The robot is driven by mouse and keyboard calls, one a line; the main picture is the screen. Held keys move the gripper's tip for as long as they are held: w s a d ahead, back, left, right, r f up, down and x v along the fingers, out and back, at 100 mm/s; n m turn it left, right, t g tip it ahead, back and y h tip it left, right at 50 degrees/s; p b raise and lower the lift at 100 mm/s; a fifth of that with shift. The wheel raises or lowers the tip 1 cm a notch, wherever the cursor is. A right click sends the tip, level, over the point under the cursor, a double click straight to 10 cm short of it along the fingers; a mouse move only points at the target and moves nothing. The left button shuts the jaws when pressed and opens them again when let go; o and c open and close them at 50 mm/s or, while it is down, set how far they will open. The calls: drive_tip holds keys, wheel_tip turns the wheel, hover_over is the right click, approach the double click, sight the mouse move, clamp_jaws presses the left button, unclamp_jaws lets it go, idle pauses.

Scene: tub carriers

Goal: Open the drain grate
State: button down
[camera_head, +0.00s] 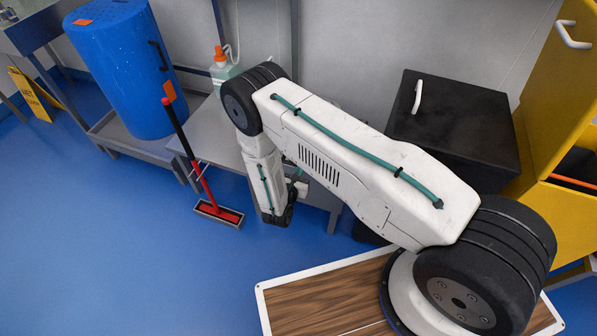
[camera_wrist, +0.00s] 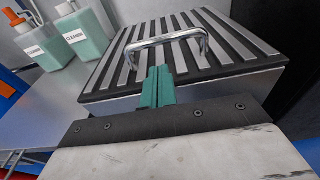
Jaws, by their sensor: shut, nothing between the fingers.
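The drain grate (camera_wrist: 222,46) is a dark lid with light metal slats, lying flat on top of a grey metal box (camera_wrist: 217,84) in the wrist view. A curved metal bar handle (camera_wrist: 165,40) stands up from it. My gripper (camera_wrist: 158,72), with green fingers, is shut and empty. Its tips are at the grate's near edge, just on the near side of the handle in the picture; I cannot tell whether they touch anything. In the head view my arm hides the grate and its handle.
Two cleaner bottles (camera_wrist: 49,47) (camera_wrist: 86,29) stand on the metal bench (camera_wrist: 40,98) left of the grate. The head view shows a black lidded box (camera_head: 455,125), a yellow cabinet (camera_head: 552,60), a blue barrel (camera_head: 120,70) and a red squeegee (camera_head: 205,185).

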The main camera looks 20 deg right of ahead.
drive_tip(key=x, duration=0.6)
drive_tip(key=shift+r, duration=0.1)
